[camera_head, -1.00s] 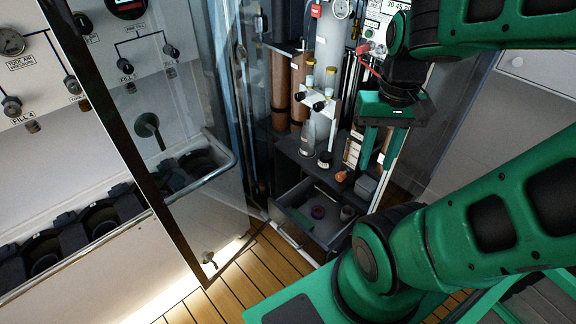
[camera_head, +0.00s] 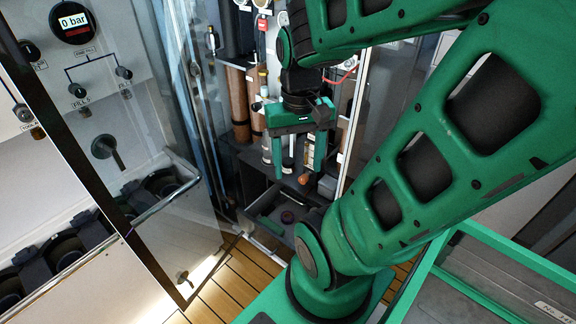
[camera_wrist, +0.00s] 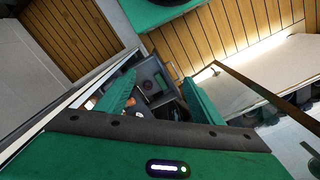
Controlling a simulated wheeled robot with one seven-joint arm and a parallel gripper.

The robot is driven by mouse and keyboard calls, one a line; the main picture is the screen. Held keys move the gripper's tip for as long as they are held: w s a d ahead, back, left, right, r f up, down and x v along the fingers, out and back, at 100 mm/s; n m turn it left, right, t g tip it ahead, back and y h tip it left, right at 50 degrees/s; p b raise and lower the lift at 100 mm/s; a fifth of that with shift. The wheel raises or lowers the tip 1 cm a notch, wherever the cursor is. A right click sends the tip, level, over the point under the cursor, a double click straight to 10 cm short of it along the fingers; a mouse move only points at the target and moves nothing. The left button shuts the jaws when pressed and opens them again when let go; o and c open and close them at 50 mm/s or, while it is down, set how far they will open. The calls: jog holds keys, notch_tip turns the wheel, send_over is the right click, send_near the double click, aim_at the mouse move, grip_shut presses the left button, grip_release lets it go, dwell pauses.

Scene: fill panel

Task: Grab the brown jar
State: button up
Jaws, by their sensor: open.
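My gripper (camera_head: 298,170) is open and empty, with its two green fingers pointing down in front of the cabinet's lower shelf. An open grey drawer (camera_head: 262,228) lies below it, with a small dark reddish-brown round jar (camera_head: 287,216) inside. An orange-brown small object (camera_head: 305,179) shows between the fingers in the head view, on or near the shelf. I cannot tell for sure which is the brown jar. In the wrist view, the open gripper (camera_wrist: 159,78) frames the drawer (camera_wrist: 148,66), which shows beyond the fingers with small dark items inside.
Brown cylinders (camera_head: 238,105) and bottles stand in the cabinet. Wooden flooring (camera_head: 228,280) is free in front. A green-edged box (camera_head: 500,262) is at lower right.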

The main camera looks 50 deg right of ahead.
jog(key=w+d+f+m+g+h, duration=0.2)
jog(key=w+d+f+m, duration=0.3)
jog(key=f, duration=0.4)
jog(key=m+t+h, duration=0.3)
jog(key=t+h, duration=0.3)
jog(key=h, duration=0.5)
send_near(285, 166)
jog(key=d, duration=0.2)
jog(key=x, duration=0.4)
jog(key=shift+w+d+f, duration=0.15)
jog(key=shift+w+d, duration=0.05)
jog(key=shift+d, duration=0.1)
jog(key=shift+f+x, duration=0.1)
jog(key=shift+x, duration=1.35)
jog(key=shift+f+x, duration=0.15)
jog(key=shift+x, duration=1.3)
jog(key=shift+w+a, duration=0.15)
jog(key=shift+c, duration=0.2)
jog(key=c, duration=1.2)
